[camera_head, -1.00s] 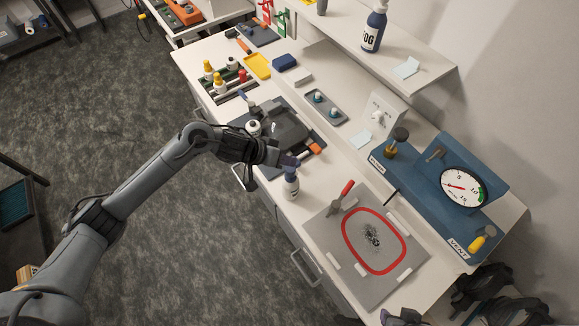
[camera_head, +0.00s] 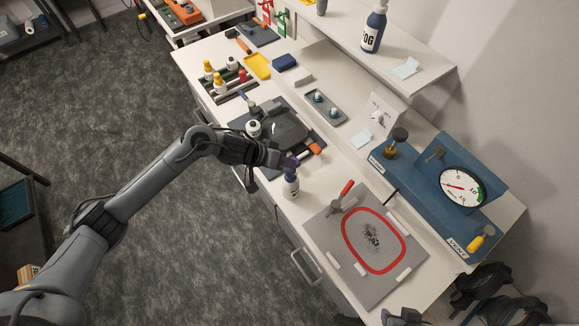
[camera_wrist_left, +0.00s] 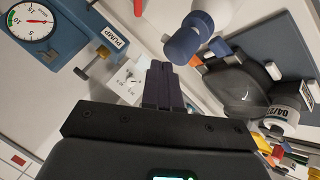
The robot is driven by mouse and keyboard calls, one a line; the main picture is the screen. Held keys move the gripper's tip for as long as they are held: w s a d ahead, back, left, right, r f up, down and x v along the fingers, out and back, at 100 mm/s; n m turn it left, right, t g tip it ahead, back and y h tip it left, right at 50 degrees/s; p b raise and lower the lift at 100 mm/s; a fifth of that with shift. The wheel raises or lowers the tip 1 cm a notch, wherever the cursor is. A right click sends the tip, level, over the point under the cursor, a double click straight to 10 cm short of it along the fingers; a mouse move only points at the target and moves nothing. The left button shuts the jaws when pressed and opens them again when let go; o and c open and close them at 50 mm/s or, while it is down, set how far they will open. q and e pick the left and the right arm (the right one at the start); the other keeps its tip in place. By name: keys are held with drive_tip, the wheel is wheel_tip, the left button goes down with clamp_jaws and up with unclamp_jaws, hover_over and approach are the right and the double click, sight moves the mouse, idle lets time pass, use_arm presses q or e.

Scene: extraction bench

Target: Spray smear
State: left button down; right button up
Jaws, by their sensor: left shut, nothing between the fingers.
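A spray bottle (camera_head: 291,186) with a white body and dark blue head stands upright near the bench's front edge. Its blue head also shows in the left wrist view (camera_wrist_left: 188,38). My left gripper (camera_head: 290,162) is shut and empty, right beside the bottle's head; in the left wrist view its dark fingers (camera_wrist_left: 162,68) are together, just beside the blue head. A dark speckled smear (camera_head: 372,236) lies inside a red ring (camera_head: 345,232) on a grey board (camera_head: 340,266). Purple fingers of my right gripper (camera_head: 402,318) show at the bottom edge, mostly cut off.
A blue gauge stand (camera_head: 425,186) stands behind the board. A red-handled tool (camera_head: 344,193) lies at the board's corner. A dark mat with a grey device (camera_head: 285,128) lies left of the bottle. A FOG bottle (camera_head: 374,28) stands on the shelf (camera_head: 425,75).

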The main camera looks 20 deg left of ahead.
sight(287, 169)
use_arm(q)
drive_tip(key=shift+f, duration=0.6)
idle(0.3)
drive_tip(key=shift+r, duration=0.1)
drive_tip(key=shift+r+p, duration=0.25)
drive_tip(key=shift+p, duration=0.1)
drive_tip(key=shift+r+p, duration=0.75)
drive_tip(key=shift+p, duration=0.25)
wheel_tip(287, 169, up, 6)
drive_tip(key=p, duration=0.8)
idle(0.3)
